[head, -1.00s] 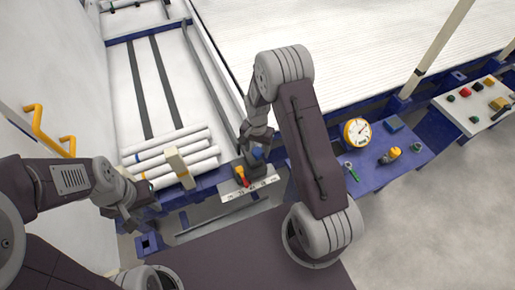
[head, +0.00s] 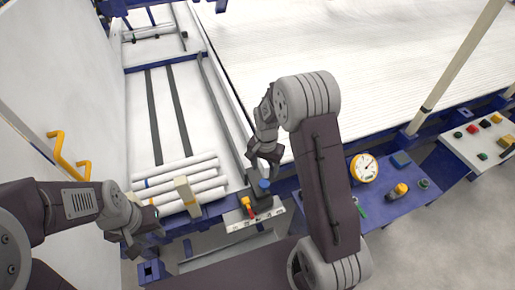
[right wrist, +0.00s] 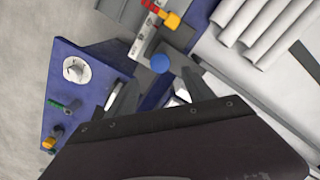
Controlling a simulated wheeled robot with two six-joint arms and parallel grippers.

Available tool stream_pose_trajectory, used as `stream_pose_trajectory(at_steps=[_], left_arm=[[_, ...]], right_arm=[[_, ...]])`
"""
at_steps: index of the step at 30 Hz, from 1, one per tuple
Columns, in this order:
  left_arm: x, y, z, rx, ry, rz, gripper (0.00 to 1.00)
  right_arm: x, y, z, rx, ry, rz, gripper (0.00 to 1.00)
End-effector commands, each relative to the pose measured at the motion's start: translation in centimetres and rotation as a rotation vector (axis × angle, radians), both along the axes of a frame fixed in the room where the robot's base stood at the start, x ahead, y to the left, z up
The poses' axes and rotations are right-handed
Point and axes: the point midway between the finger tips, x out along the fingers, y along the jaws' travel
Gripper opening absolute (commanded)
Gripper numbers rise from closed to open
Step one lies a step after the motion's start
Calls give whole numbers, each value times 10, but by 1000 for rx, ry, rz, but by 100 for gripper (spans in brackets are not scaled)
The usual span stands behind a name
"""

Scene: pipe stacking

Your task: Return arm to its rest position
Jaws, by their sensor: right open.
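My right gripper (head: 265,158) is open and empty, just above and behind a dark block with a blue knob (head: 263,185) in the head view. In the right wrist view, the two fingers of my right gripper (right wrist: 160,92) stand wide apart, with the blue knob (right wrist: 160,63) seen between and beyond their tips. My left gripper (head: 150,235) is at the lower left, low beside the near end of the white pipes (head: 180,172). Its jaws are too small and dark to read.
A yellow-and-red switch (head: 247,205) sits beside the blue knob. A beige upright post (head: 187,196) crosses the pipes. A blue table (head: 390,205) at right carries a yellow gauge (head: 363,168). A yellow handle (head: 66,155) is on the left wall.

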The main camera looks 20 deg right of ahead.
Motion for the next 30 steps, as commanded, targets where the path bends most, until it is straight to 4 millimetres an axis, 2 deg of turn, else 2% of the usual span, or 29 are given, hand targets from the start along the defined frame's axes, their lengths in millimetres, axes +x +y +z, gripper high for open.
stream_pose_trajectory(at_steps=[6, 8, 9, 11, 12, 15, 18, 20, 23, 24, 25, 26, 27, 30], left_arm=[[0, 0, 0, 0, 0, 0, 36], [0, 0, 0, 0, 0, 0, 36], [0, 0, 0, 0, 0, 0, 36], [0, 0, 0, 0, 0, 0, 36], [0, 0, 0, 0, 0, 0, 36], [0, 0, 0, 0, 0, 0, 36], [0, 0, 0, 0, 0, 0, 36], [0, 0, 0, 0, 0, 0, 36], [0, 0, 0, 0, 0, 0, 36], [0, 0, 0, 0, 0, 0, 36], [0, 0, 4, 0, 0, 0, 36], [-1, 0, 29, 0, 2, 0, 36], [0, 0, 45, 0, 1, 0, 36], [0, 0, 77, 0, -1, 0, 36]], right_arm=[[3, 1, 4, 0, -11, 4, 61], [11, 3, 19, -2, -50, 9, 61], [12, 5, 34, -2, -79, 15, 61], [3, 9, 55, -2, -109, 23, 61], [-7, 12, 67, -1, -125, 37, 61], [-42, 18, 86, -3, -148, 132, 61], [-82, 22, 93, -9, -156, 278, 61], [-107, 23, 91, -14, -150, 384, 61], [-151, 22, 74, -12, -95, 596, 61], [-151, 22, 72, -17, -99, 686, 61], [-147, 22, 78, -24, -108, 746, 61], [-147, 23, 103, -23, -108, 734, 61], [-147, 22, 119, -23, -108, 731, 61], [-147, 22, 151, -23, -106, 730, 61]])
